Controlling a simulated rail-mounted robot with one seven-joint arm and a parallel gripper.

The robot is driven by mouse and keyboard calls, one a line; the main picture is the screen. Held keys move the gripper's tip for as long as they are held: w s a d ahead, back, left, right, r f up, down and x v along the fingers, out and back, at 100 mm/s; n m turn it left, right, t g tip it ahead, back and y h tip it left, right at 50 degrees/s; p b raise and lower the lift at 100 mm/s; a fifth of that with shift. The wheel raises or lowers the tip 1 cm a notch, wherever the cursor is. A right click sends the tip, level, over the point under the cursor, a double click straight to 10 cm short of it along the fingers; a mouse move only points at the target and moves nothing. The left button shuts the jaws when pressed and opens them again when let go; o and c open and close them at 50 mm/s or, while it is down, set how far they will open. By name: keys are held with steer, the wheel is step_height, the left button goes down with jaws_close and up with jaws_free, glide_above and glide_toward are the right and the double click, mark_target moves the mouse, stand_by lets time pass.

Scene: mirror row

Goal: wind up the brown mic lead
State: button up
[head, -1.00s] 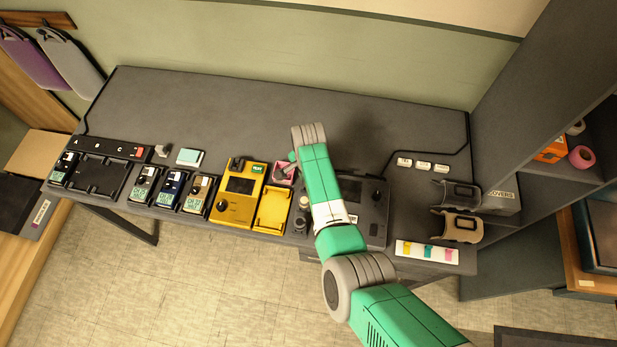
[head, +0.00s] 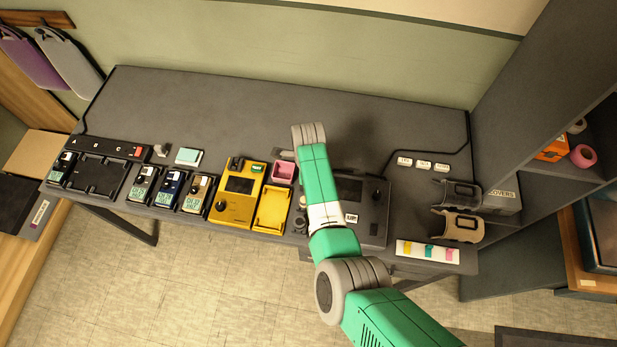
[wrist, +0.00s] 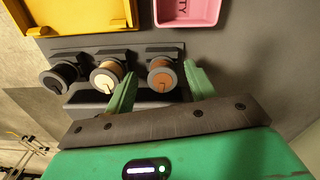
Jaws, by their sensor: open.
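In the wrist view, three small lead reels stand in a row on a dark rack (wrist: 140,97). The right reel (wrist: 162,77) carries a brown lead and has an orange-brown face with a small crank mark. The middle reel (wrist: 105,77) has a cream face, and the left reel (wrist: 58,78) is black. My gripper (wrist: 160,70) is open, with one green finger on each side of the brown reel. The left finger comes down between the brown and cream reels. I cannot tell whether either finger touches. In the head view my arm hides most of the reels.
A pink tray (wrist: 188,10) and a yellow tray (wrist: 85,14) lie just beyond the reels. In the head view, a yellow tester (head: 238,195) stands left of my arm and a dark console (head: 372,215) right of it. The table's back (head: 230,105) is clear.

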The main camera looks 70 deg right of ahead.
step_height(320, 180, up, 8)
steer(key=shift+f, duration=0.1)
stand_by(0.5)
steer(key=w+a+r+n+t+h+p, duration=0.1)
steer(key=w+a+r+n+t+h, duration=0.2)
steer(key=w+r, duration=0.45)
steer(key=w+r+n+t+h, duration=0.15)
steer(key=w+r+n, duration=0.25)
steer(key=r, duration=0.6)
steer(key=w+a+r+n+t+h+p, duration=0.1)
steer(key=w+a+r+n+t+h, duration=0.2)
steer(key=w+r, duration=0.45)
steer(key=w+a+r+n+t+p, duration=0.1)
steer(key=a+r+n+t, duration=0.25)
steer(key=a+r, duration=0.45)
steer(key=w+a+r+n+t, duration=0.1)
steer(key=a+r+n+t, duration=0.3)
steer(key=r, duration=0.7)
steer(key=s+a+r+n+t+y, duration=0.3)
steer(key=s+a+r+n+t, duration=0.2)
steer(key=a+r, duration=0.6)
steer(key=s+a+r+n+t+y+p, duration=0.1)
steer(key=s+a+r+n+t+y, duration=0.3)
steer(key=s+a+r+n, duration=0.4)
steer(key=a+r+n+t, duration=0.1)
steer(key=a+r, duration=0.3)
steer(key=shift+s+a+r, duration=0.15)
steer(key=shift+s+a, duration=0.1)
steer(key=shift+a, duration=0.15)
